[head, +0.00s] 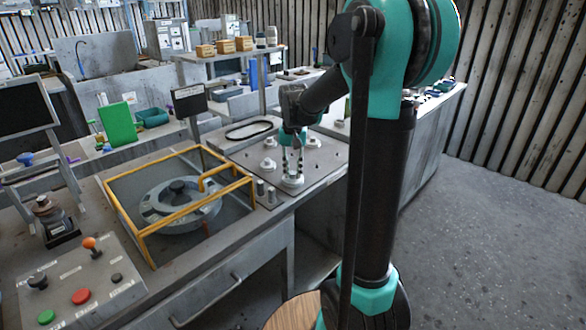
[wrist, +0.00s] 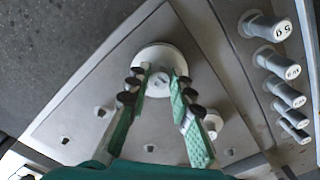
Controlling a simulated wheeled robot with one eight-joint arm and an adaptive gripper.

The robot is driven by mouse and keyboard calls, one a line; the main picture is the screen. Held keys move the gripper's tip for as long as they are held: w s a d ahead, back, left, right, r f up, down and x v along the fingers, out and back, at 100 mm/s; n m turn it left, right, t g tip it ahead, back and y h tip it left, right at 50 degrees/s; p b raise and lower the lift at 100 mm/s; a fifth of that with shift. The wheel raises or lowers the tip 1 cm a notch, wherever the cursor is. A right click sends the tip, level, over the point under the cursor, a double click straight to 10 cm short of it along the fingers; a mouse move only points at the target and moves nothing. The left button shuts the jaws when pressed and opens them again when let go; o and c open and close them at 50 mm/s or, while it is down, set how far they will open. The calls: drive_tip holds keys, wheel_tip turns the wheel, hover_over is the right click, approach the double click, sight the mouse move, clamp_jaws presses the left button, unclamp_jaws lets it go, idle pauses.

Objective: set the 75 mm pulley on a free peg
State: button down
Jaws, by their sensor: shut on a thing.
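My gripper (wrist: 158,84) points down over the grey peg plate (head: 310,165), and its fingers are closed on the hub of a pale round pulley (wrist: 155,54). In the head view this pulley (head: 292,182) is low over the plate's near edge and looks level. I cannot tell whether it touches the plate or has a peg inside it. Its size mark is not readable. Small free pegs (wrist: 99,112) show on the plate in the wrist view. Another pale pulley (wrist: 211,125) sits beside my right finger in that view.
Several labelled grey cylinders (wrist: 264,27) stand in a row beside the plate. A yellow guard frame (head: 180,205) surrounds the blower housing (head: 180,203) on the left.

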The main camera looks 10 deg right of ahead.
idle(0.4)
drive_tip(key=shift+r, duration=0.4)
drive_tip(key=shift+r, duration=0.35)
drive_tip(key=shift+r, duration=0.35)
drive_tip(key=shift+f, duration=0.75)
idle(0.9)
drive_tip(key=shift+f, duration=0.25)
drive_tip(key=c, duration=1.3)
unclamp_jaws()
